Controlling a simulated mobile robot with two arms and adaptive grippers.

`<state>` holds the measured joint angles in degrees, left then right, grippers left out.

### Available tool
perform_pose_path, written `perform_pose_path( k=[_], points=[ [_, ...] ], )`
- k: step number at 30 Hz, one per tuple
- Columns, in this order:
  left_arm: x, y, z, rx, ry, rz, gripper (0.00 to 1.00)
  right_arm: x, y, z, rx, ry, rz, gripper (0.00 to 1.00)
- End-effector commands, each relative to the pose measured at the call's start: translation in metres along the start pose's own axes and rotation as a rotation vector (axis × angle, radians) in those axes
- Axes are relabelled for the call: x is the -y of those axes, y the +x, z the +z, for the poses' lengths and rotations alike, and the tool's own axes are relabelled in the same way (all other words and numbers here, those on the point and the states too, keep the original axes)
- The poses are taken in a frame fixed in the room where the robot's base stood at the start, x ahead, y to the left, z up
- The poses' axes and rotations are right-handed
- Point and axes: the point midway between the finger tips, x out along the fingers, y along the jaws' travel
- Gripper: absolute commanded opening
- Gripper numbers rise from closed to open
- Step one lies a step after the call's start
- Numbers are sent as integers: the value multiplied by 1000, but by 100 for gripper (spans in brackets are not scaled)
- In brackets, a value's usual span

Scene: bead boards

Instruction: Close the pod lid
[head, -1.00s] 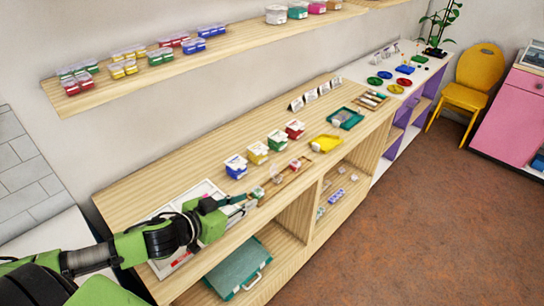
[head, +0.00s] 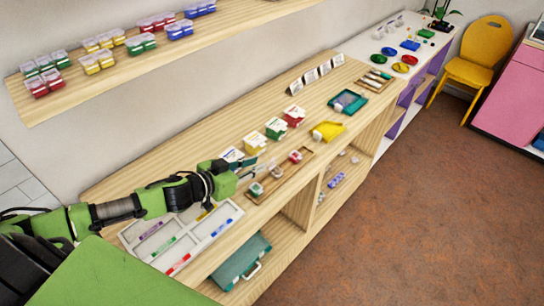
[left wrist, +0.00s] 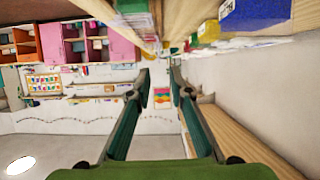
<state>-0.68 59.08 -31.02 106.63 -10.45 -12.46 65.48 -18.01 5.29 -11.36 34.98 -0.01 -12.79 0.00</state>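A low wooden tray (head: 283,179) on the counter holds small pods. One greenish pod (head: 256,189) is at its near end, a pale one (head: 277,172) in the middle and a red one (head: 296,157) at the far end. The pods are too small to tell clearly which lid stands open. My left gripper (head: 256,168) hovers just behind the near pods, in front of the blue box. In the left wrist view the gripper (left wrist: 162,95) has its fingers apart with nothing between them. My right gripper is not in view.
Yellow (head: 255,144), green (head: 275,129) and red (head: 293,116) boxes stand behind the tray; the blue box (head: 232,155) is mostly hidden by my gripper. A white sectioned tray (head: 190,232) lies under my left arm. A yellow tray (head: 328,131) is farther right.

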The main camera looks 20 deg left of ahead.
Motion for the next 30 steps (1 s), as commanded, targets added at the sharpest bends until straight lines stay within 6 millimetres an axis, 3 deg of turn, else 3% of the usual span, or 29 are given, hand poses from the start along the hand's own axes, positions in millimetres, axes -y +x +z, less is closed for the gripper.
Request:
perform_pose_path(
  k=[3, 7, 16, 28, 30],
  points=[
    [0, 18, -4, -4, -3, -1, 19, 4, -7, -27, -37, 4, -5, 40],
    [0, 39, -4, -3, -3, -1, 19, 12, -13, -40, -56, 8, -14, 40],
    [0, 76, -1, 0, -1, -1, 19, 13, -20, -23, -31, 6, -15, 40],
    [0, 82, 0, 0, 0, 0, 19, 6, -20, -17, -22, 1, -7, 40],
    [0, 82, 0, 0, 0, 0, 4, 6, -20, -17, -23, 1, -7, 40]
  ],
)
